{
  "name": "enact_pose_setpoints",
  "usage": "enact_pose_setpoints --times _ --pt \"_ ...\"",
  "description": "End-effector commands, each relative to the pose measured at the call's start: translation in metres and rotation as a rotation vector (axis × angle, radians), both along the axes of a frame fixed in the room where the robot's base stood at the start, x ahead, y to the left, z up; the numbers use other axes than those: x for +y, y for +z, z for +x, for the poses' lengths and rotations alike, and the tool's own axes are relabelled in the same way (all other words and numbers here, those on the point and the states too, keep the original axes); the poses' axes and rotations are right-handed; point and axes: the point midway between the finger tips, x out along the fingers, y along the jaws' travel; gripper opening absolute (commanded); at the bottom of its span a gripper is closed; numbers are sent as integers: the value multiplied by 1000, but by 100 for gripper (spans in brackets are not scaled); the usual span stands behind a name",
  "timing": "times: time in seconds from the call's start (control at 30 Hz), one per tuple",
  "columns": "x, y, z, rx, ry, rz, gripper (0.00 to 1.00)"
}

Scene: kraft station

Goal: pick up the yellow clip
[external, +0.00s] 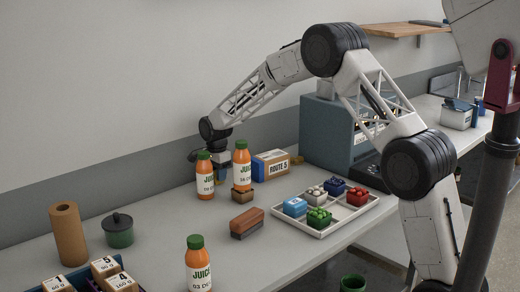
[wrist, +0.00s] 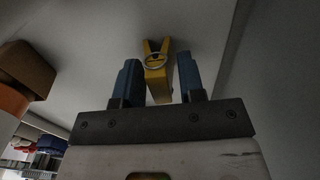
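The yellow clip (wrist: 157,82) with a pale ring lies between the two blue fingers of my gripper (wrist: 158,60) in the wrist view. The fingers are open. A gap shows between the clip and the right finger; the left finger is very close to the clip, and I cannot tell if they touch. In the external view my gripper (external: 221,156) is low at the back of the table, behind two orange juice bottles, with its fingertips hidden. The clip is not visible in that view.
A ROUTE 5 box (external: 271,165) is to the right. A brush-like brown block (external: 247,222) and a white tray (external: 310,232) lie nearer.

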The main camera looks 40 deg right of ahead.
Motion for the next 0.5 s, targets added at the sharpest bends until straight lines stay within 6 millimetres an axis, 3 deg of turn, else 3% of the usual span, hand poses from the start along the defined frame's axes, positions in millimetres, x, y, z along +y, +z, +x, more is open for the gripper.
enact_pose_setpoints --times 0.03,0.23,0.5 --pt "0 0 0 0 0 0 28" --pt "0 0 0 0 0 0 0" --pt "0 0 0 0 0 0 0"
